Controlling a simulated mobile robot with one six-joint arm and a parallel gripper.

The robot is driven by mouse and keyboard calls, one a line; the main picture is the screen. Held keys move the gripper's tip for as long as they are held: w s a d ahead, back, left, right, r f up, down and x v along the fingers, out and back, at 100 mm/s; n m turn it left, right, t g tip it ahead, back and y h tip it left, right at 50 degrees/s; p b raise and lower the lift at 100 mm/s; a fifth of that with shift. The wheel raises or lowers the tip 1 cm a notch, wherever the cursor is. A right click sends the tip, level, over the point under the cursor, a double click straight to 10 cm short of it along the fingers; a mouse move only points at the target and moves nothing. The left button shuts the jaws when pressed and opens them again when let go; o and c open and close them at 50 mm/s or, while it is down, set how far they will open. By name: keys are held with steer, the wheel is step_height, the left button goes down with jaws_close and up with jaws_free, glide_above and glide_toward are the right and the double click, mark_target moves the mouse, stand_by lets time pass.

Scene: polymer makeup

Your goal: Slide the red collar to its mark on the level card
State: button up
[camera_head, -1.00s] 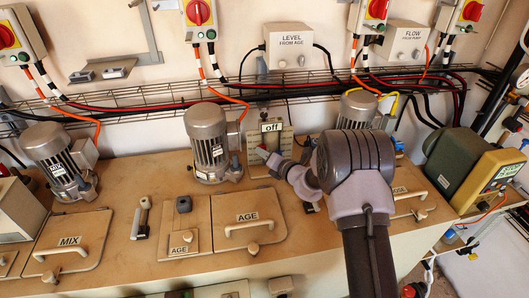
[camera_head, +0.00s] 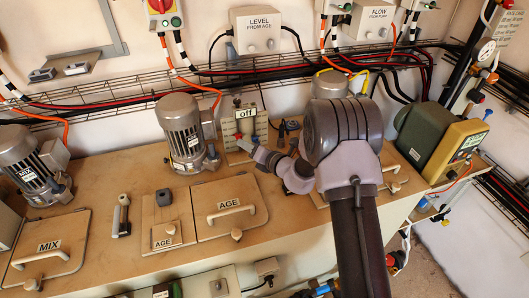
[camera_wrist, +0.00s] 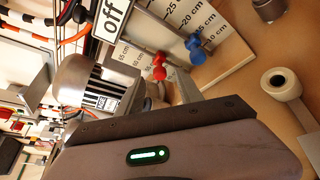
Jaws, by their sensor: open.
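The level card (camera_wrist: 222,35) is a pale board with centimetre marks and an "off" label on its top. In the head view the level card (camera_head: 246,128) stands upright behind the worktop lids. The red collar (camera_wrist: 159,66) is on the card's left part in the wrist view, beside a blue collar (camera_wrist: 196,50). In the head view the red collar (camera_head: 238,137) is a small spot just above my gripper tip. My gripper (camera_head: 243,146) is open at the card's front. One finger shows close to the collars in the wrist view; contact cannot be told.
A grey motor (camera_head: 185,135) stands left of the card. AGE lids with handles (camera_head: 229,207) lie in front. A wire tray with cables (camera_head: 200,75) runs along the wall behind. A green and yellow machine (camera_head: 440,145) stands at right.

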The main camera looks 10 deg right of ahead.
steer(key=p+v, duration=0.2)
steer(key=v, duration=1)
steer(key=shift+d, duration=0.1)
steer(key=s+a+r+n+g+y+b, duration=0.1)
steer(key=s+a+r+n+g+y, duration=0.1)
steer(key=s+a+r+n+g, duration=0.4)
steer(key=s+a+r+n+g+y, duration=0.15)
steer(key=s+a+r+n, duration=0.35)
steer(key=s+r+n, duration=0.55)
steer(key=s+d+n+h+b, duration=0.1)
steer(key=s+d+n+h, duration=0.8)
steer(key=s+n, duration=0.7)
steer(key=d+n+t, duration=0.1)
steer(key=d+n, duration=0.1)
steer(key=d, duration=0.1)
steer(key=shift+d+r, duration=0.2)
steer(key=shift+d, duration=0.05)
